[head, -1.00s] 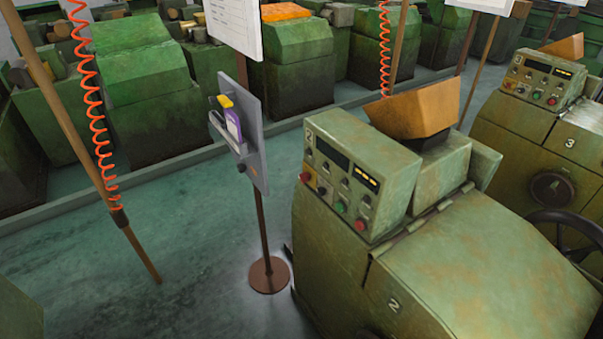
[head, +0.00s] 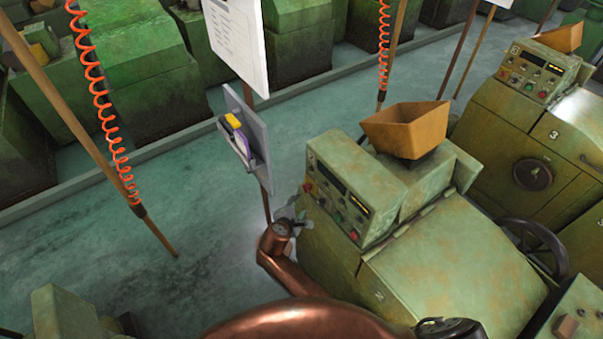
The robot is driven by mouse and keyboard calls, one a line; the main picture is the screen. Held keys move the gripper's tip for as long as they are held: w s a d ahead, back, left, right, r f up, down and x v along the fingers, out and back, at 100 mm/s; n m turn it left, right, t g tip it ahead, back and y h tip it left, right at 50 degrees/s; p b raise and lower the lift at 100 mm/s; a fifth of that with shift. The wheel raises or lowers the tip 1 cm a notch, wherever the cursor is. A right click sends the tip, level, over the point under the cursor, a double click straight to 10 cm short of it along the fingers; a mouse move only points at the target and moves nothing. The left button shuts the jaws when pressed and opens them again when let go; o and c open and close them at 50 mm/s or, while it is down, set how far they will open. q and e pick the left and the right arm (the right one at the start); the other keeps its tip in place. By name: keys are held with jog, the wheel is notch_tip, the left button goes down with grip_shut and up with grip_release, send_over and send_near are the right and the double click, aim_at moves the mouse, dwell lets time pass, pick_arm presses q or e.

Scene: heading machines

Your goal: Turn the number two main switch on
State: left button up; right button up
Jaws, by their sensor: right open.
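The number two machine (head: 440,265) is the green one in the middle, with a "2" on its front cover. Its control panel (head: 337,200) faces left and forward, with a dark display, small knobs, a green button and a red button (head: 353,235). A small red and yellow switch (head: 307,187) sits at the panel's far left end; its setting is too small to tell. My right gripper (head: 297,216) is open and empty at the left side of the machine, just below and left of the panel; its fingers are small and blurred. My left gripper is out of view.
An orange-brown hopper (head: 405,128) tops machine two. A post with a grey holder board (head: 247,140) and a white sheet (head: 236,40) stands left of it. Machine three (head: 530,130) is at the right. A pole with an orange coiled cable (head: 98,90) stands left. The floor between is clear.

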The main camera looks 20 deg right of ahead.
aim_at(304, 190)
notch_tip(304, 190, up, 4)
pick_arm(q)
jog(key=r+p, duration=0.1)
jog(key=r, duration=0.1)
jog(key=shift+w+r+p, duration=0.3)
jog(key=shift+p, duration=0.1)
pick_arm(e)
jog(key=x, duration=0.8)
jog(key=shift+w+a+r, duration=0.15)
jog(key=shift+w+r, duration=0.25)
jog(key=c, duration=1.1)
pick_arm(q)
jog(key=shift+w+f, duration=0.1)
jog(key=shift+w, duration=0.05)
